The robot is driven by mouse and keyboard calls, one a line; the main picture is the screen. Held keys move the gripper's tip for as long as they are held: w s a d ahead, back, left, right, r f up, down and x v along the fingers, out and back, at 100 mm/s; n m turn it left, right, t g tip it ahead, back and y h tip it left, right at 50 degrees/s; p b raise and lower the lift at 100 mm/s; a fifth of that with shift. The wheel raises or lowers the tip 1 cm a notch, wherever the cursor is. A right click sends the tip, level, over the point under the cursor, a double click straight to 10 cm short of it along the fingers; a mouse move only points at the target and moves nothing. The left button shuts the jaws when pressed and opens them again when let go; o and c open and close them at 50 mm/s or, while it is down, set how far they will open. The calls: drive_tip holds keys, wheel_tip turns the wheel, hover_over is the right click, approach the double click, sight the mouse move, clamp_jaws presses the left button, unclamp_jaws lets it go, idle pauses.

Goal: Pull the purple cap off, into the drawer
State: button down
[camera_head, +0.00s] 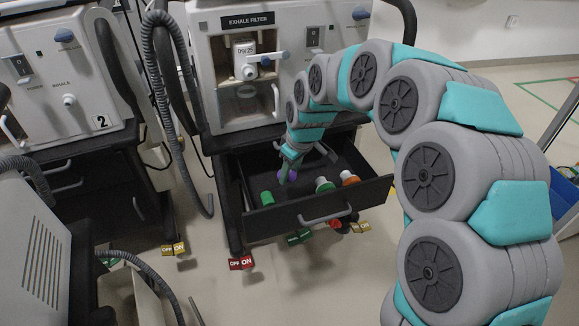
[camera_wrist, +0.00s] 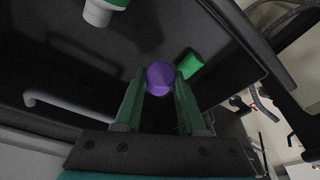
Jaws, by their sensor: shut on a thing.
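The purple cap (camera_wrist: 160,78) is between my gripper's two green fingertips in the wrist view, and a bit of it (camera_head: 291,174) shows beside the fingers in the head view. My gripper (camera_head: 287,172) points down over the open black drawer (camera_head: 282,224) and is shut on the cap. In the wrist view my gripper (camera_wrist: 160,92) has the cap at its tips, with the dark drawer floor behind it. I cannot tell whether the cap touches the floor.
In the drawer are a green cap (camera_head: 267,198), a green-and-white piece (camera_head: 324,185) and an orange-and-white piece (camera_head: 349,178). The ventilator (camera_head: 270,100) labelled EXHALE FILTER stands above. Another ventilator (camera_head: 65,75) is at left, with a grey hose (camera_head: 160,90) between.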

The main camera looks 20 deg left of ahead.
drive_tip(key=shift+f+b, duration=0.5)
drive_tip(key=shift+f, duration=2.45)
drive_tip(key=shift+c, duration=2.1)
unclamp_jaws()
drive_tip(key=shift+r, duration=0.1)
drive_tip(key=v, duration=0.7)
drive_tip(key=shift+r+b, duration=0.3)
drive_tip(key=shift+b, duration=0.05)
wheel_tip(320, 180, up, 8)
drive_tip(key=p, duration=0.2)
drive_tip(key=shift+s+d, duration=0.1)
